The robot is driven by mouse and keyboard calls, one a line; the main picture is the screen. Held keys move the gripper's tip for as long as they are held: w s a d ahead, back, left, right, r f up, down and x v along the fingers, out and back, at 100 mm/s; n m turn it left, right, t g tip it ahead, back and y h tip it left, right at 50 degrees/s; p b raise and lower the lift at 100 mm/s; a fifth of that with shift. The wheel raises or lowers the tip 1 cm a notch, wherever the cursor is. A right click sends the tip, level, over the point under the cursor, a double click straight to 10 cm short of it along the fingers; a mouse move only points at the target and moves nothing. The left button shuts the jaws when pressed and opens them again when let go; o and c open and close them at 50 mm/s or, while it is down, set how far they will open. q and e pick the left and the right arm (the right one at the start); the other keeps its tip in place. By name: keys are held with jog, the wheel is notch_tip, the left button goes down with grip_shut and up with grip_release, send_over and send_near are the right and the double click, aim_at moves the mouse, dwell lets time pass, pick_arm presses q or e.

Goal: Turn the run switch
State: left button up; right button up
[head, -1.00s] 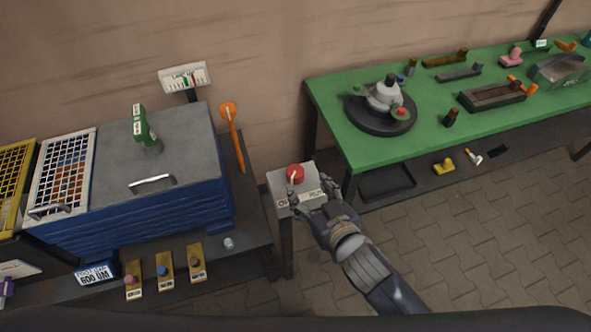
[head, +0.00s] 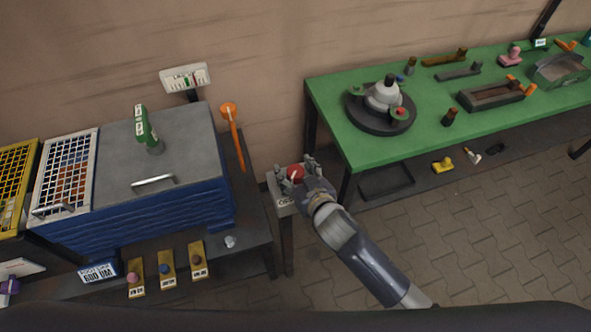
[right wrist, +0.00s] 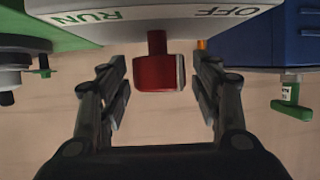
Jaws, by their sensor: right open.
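The run switch is a red knob (head: 295,173) with a white pointer line, on top of a small grey pedestal box (head: 284,203). In the right wrist view the red knob (right wrist: 158,72) hangs between the two fingers, with "RUN" and "OFF" labels (right wrist: 85,17) on the white plate. My right gripper (head: 300,170) is open around the knob, one finger on each side. In the right wrist view the right gripper (right wrist: 161,95) shows a gap between each finger and the knob. My left gripper is not in view.
A blue cabinet with a grey top (head: 183,135) stands left of the pedestal, with an orange lever (head: 234,135) at its edge. A green bench (head: 430,105) with a round fixture and several parts stands to the right. The paved floor in front is clear.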

jog(key=c, duration=1.1)
